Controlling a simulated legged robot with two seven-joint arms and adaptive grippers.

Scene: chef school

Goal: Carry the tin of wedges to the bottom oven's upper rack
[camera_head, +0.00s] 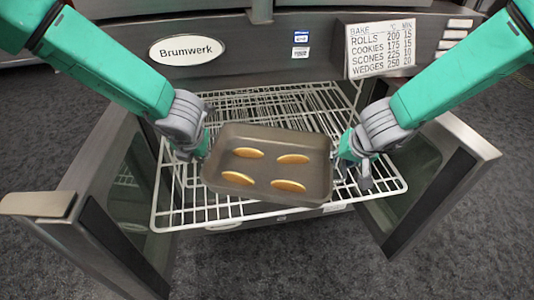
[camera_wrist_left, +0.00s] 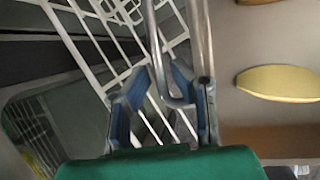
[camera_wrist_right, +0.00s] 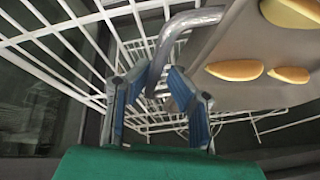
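The dark tin (camera_head: 266,178) with several yellow-brown wedges (camera_head: 289,186) is level or nearly so over the front part of a white wire rack (camera_head: 375,191); I cannot tell whether it touches the wires. My left gripper (camera_head: 203,147) is at the tin's left side. In the left wrist view, its blue-padded fingers (camera_wrist_left: 163,85) close around a metal handle loop (camera_wrist_left: 205,35). My right gripper (camera_head: 345,155) is at the tin's right side, its fingers (camera_wrist_right: 158,82) closed around the other metal handle (camera_wrist_right: 190,20). The rack's middle is hidden under the tin.
The oven's two doors stand open, the left (camera_head: 95,215) and right (camera_head: 430,185) flanking the rack. The oven front above carries a "Brumwerk" plate (camera_head: 186,50) and a baking chart (camera_head: 380,48). Bare rack wires show behind the tin. Grey carpet (camera_head: 490,240) lies around.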

